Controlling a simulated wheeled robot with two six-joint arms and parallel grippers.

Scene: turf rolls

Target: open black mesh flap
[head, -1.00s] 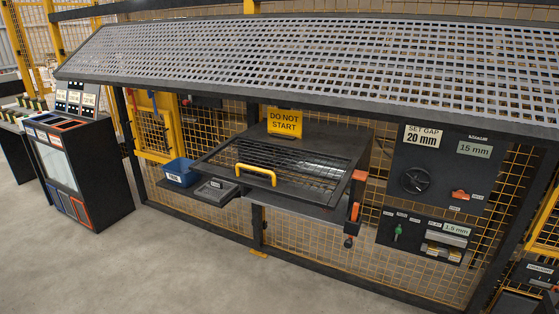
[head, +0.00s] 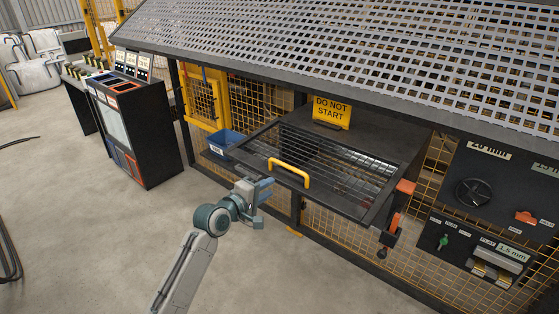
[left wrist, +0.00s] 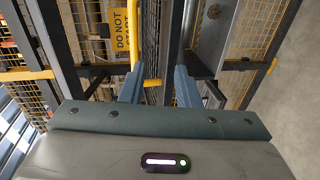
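The black mesh flap (head: 345,176) lies across the front of the machine in a dark frame, sloping slightly, with a yellow bar handle (head: 290,171) on its near edge. My left gripper (head: 266,188) is just in front of and below the handle in the head view. In the left wrist view its two blue-grey fingers (left wrist: 158,78) stand apart with nothing visibly held between them. The yellow handle (left wrist: 136,56) shows beyond the left-hand finger there; I cannot tell whether they touch. My right gripper is not in view.
A yellow DO NOT START sign (head: 332,110) stands behind the flap. A blue bin (head: 222,143) is at its left, and an orange-handled part (head: 397,212) is at its right edge. A control panel (head: 487,205) is farther right. Open floor lies in front.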

